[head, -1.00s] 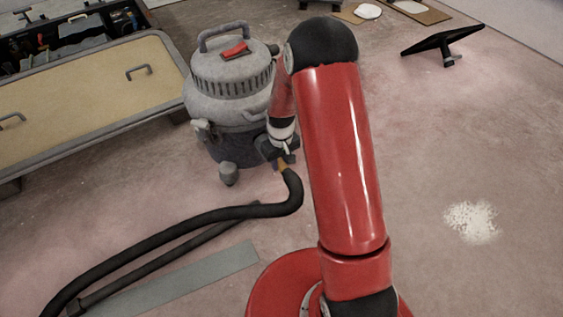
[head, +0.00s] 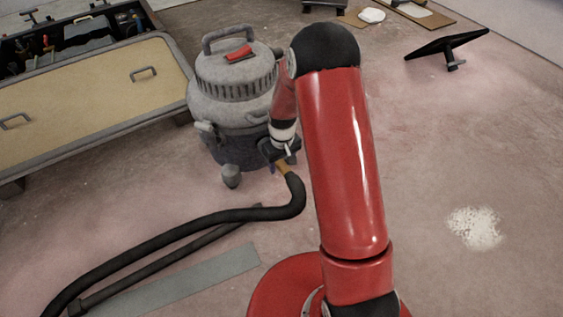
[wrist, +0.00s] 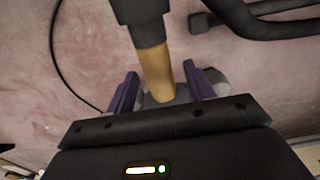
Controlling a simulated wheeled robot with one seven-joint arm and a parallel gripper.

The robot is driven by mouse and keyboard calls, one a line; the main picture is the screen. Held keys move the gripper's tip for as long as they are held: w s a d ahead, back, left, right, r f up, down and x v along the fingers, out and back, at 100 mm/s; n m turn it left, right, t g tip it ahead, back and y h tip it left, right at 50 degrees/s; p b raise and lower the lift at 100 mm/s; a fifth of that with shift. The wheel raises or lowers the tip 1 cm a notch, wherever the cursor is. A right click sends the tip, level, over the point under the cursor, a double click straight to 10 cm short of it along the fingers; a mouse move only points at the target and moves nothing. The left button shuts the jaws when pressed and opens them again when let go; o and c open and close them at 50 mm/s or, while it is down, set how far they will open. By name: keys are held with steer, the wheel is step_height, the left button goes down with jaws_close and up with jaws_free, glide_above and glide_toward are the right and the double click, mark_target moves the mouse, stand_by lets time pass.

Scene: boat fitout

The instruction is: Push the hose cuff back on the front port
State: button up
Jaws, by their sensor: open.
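The tan hose cuff (wrist: 155,72) on the end of the black hose (wrist: 140,15) runs down between the two purple fingers of my gripper (wrist: 161,90) in the wrist view. The fingers are open, with a gap on each side of the cuff. The cuff's lower end meets a grey part between the fingers; I cannot tell if it is fully seated. In the head view the grey shop vacuum (head: 232,110) stands upright, and the cuff (head: 283,167) shows below my gripper (head: 279,155) at its lower right side. The front port is hidden behind my gripper.
The hose (head: 180,227) curves across the floor to the lower left, beside a dark tube (head: 165,260) and a flat grey strip (head: 190,283). The floor on the right is mostly clear.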

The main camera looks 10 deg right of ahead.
steer(key=shift+r+p, duration=0.7)
steer(key=shift+r, duration=3.25)
steer(key=s+r+m+t+p, duration=0.15)
steer(key=s+r, duration=0.35)
steer(key=r, duration=0.7)
steer(key=s+r+t+p, duration=0.1)
steer(key=s+r+p, duration=0.3)
steer(key=r, duration=0.7)
steer(key=s+r+m+t+p, duration=0.1)
steer(key=s+r, duration=0.4)
steer(key=s, duration=0.3)
steer(key=s+d+r+m+t+p, duration=0.1)
steer(key=s+r+t, duration=0.1)
steer(key=s+r, duration=0.4)
steer(key=s, duration=0.3)
steer(key=shift+s+d+p, duration=0.2)
steer(key=shift+s+p, duration=0.05)
steer(key=shift+p, duration=0.05)
